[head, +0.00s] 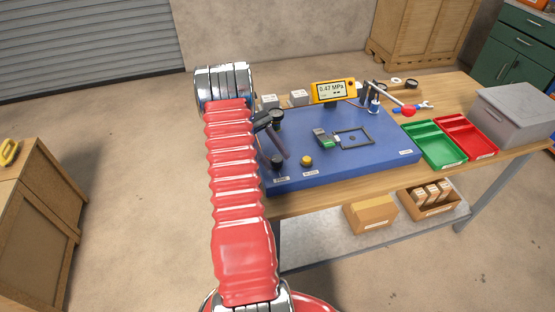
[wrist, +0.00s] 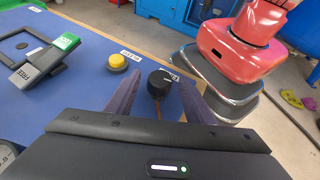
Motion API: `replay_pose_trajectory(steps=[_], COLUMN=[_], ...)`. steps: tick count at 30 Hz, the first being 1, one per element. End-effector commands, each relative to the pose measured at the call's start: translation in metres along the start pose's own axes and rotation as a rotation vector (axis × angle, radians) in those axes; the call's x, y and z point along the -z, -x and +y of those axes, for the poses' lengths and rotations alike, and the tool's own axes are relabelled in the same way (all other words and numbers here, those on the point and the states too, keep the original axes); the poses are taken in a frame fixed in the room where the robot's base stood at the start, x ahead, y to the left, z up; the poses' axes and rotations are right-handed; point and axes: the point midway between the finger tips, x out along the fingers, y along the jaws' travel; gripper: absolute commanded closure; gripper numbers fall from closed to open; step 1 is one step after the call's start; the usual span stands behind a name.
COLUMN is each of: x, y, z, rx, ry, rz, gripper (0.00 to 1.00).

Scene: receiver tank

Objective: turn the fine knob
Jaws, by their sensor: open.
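A small black knob (head: 277,161) stands at the front left corner of the blue board (head: 375,158), with a white label in front of it too small to read. In the head view my red arm hides part of my gripper. The yellow gauge display (head: 333,91) reads 0.47 MPa.
A yellow button (head: 306,160) sits beside the knob. A green-ended block (head: 323,138) and black frame (head: 354,138) lie mid-board. Green (head: 433,145) and red (head: 466,136) trays and a grey box (head: 515,113) stand right.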

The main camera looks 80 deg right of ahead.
Motion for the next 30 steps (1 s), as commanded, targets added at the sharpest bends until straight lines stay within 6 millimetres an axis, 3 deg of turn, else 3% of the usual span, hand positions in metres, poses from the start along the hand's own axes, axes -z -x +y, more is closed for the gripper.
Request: replay_pose_trajectory(steps=[3, 5, 15, 24, 30], x=[0.003, -0.002, -0.033, -0.065, -0.088], y=[0.030, 0.036, 0.082, 0.106, 0.111], z=[-0.008, -0.018, -0.096, -0.176, -0.229], rx=[-0.094, -0.107, -0.230, -0.323, -0.370], ry=[0.023, 0.023, 0.041, 0.077, 0.112], rz=[0.083, 0.106, 0.307, 0.512, 0.648], gripper=[0.52, 0.52, 0.52, 0.52, 0.52])
